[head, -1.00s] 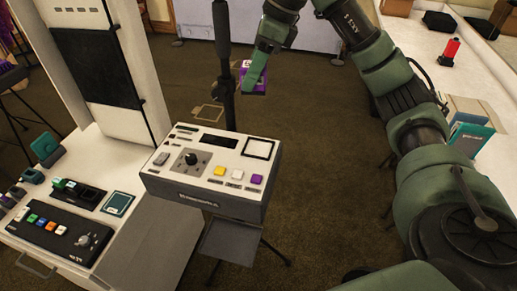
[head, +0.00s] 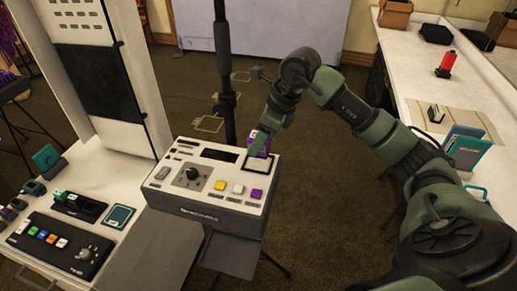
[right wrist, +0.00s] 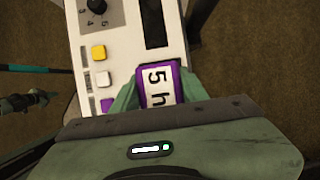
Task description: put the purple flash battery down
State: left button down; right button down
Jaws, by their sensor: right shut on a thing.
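The purple flash battery (head: 260,142) is a small purple block. In the right wrist view the battery (right wrist: 161,86) shows a white label reading "5 h". My right gripper (head: 256,147) is shut on it, with one green finger on each side. In the head view it is at the far right part of the white console top (head: 207,192), by the black-outlined square pad (head: 250,163). The gripper partly hides that pad. I cannot tell whether the battery touches the console. My left gripper does not show in the head view.
The console has a knob (head: 192,174) and yellow, white and purple buttons. A black pole (head: 222,70) stands just behind it. A white bench (head: 105,170) with a button box (head: 60,244) is at left. A white counter (head: 420,88) is at right.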

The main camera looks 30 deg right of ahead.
aim_at(259, 152)
notch_tip(259, 152, down, 4)
jog(key=shift+r+p, duration=0.1)
jog(key=shift+p, duration=0.25)
jog(key=shift+f, duration=0.2)
jog(key=c, duration=0.8)
grip_release()
jog(key=shift+o, duration=0.2)
